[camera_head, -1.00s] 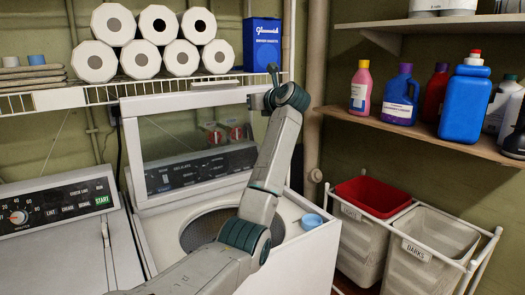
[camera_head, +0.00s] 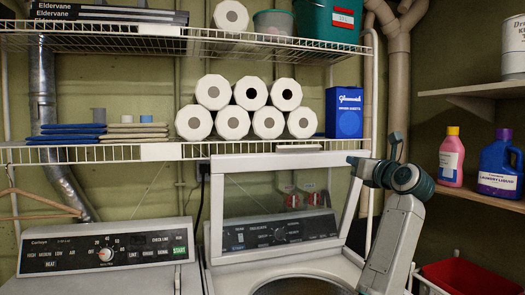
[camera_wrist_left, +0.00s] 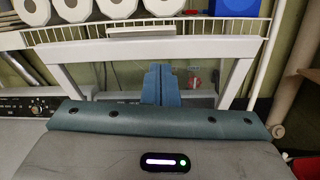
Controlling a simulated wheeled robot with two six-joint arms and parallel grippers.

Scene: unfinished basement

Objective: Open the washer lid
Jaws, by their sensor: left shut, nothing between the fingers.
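The washer lid (camera_head: 262,163) is a white frame around a see-through pane. It stands raised, close to upright, at the back of the white washer (camera_head: 222,280). The dark round tub opening (camera_head: 300,288) shows below it. My left gripper (camera_head: 354,161) is at the lid's upper right corner in the head view. In the wrist view its two blue fingers (camera_wrist_left: 160,84) are together and empty, with the lid frame (camera_wrist_left: 95,52) behind them. I cannot tell whether they touch the lid. My right gripper is not in view.
A wire shelf (camera_head: 90,153) with paper rolls (camera_head: 233,122) and a blue box (camera_head: 344,112) is close above the lid. A control-panel machine (camera_head: 105,250) stands at left. Bottles (camera_head: 451,158) and a red-lined hamper (camera_head: 460,277) are at right.

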